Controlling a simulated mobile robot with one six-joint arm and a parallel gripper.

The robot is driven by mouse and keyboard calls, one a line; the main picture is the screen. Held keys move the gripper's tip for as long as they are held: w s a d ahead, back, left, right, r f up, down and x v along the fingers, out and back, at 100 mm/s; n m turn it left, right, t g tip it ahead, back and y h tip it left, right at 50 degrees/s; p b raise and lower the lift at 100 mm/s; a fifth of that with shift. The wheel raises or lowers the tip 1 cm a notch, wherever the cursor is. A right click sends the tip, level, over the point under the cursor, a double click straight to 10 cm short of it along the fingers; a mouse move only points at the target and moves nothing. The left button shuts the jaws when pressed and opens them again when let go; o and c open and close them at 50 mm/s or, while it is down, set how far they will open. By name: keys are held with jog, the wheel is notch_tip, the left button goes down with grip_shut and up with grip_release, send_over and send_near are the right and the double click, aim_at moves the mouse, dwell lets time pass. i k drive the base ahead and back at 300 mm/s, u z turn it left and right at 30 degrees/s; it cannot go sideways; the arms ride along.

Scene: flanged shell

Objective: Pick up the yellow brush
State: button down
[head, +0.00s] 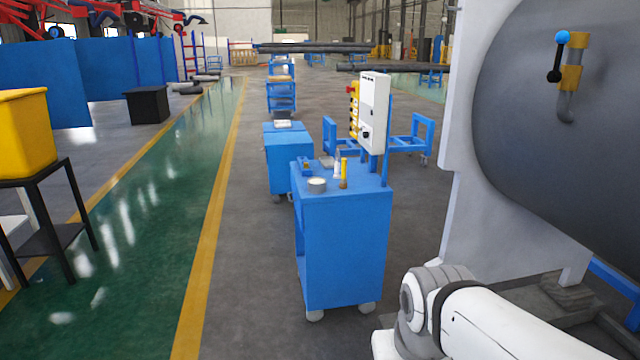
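The yellow brush (344,172) stands upright on top of the blue cart (345,240), near the middle of its top, with its brown end down and its yellow handle up. A white bottle (337,168) stands just behind it to the left. A round whitish tin (317,185) sits to its left. My arm shows at the lower right, in front of and to the right of the cart. My gripper is out of the picture.
A white control box (374,112) on a post rises behind the cart's top. A large grey shell (560,130) with a white flange (460,200) stands close on the right. Another blue cart (287,160) stands behind. The green walkway (140,230) at left is clear.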

aim_at(343, 185)
jog(key=u, duration=0.25)
jog(key=k, duration=0.2)
jog(key=z, duration=0.35)
jog(key=i, duration=0.75)
jog(key=z, duration=3.05)
